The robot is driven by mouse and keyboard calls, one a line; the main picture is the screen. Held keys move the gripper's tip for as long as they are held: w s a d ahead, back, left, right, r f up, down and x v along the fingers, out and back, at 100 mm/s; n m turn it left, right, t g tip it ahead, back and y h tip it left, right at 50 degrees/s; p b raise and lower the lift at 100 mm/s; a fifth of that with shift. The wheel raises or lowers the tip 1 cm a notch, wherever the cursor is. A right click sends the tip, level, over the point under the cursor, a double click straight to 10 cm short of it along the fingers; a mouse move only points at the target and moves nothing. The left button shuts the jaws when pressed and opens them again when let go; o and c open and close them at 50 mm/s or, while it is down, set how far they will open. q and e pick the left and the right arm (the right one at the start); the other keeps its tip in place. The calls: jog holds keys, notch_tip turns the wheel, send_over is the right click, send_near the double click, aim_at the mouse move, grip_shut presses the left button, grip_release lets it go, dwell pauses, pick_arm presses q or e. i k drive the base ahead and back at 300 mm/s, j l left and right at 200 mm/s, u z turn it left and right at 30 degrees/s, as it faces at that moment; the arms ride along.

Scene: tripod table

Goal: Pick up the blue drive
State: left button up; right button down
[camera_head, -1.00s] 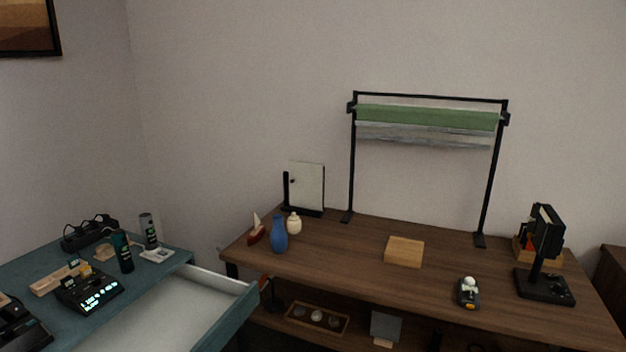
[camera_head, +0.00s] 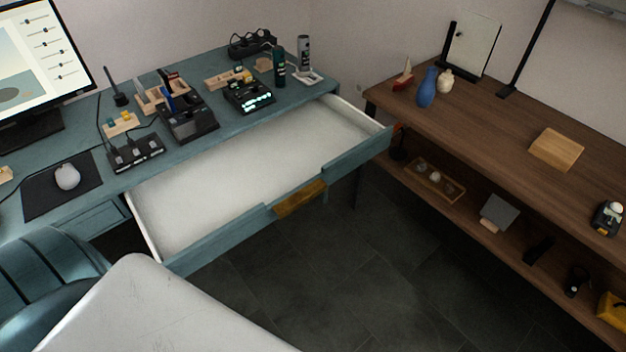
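A small upright blue piece (camera_head: 168,102) stands at the wooden rack and black dock (camera_head: 190,122) on the teal desk (camera_head: 222,82). It may be the blue drive, but it is too small to be sure. A small wooden block (camera_head: 121,124) left of it carries tiny blue and yellow pieces, also too small to name. Neither of my grippers shows in the head view.
The desk's wide white drawer (camera_head: 235,185) is pulled out and looks empty. A black hub (camera_head: 136,152), mouse (camera_head: 67,176) and monitor (camera_head: 38,65) are on the left. A blue chair (camera_head: 48,275) stands in front. A wooden bench (camera_head: 480,115) is right; dark floor (camera_head: 330,275) lies between.

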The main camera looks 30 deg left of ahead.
aim_at(168, 100)
jog(key=j+u, duration=0.15)
jog(key=u, duration=1.6)
jog(key=i+j+z, duration=0.1)
jog(key=j+z, duration=0.15)
jog(key=z, duration=0.25)
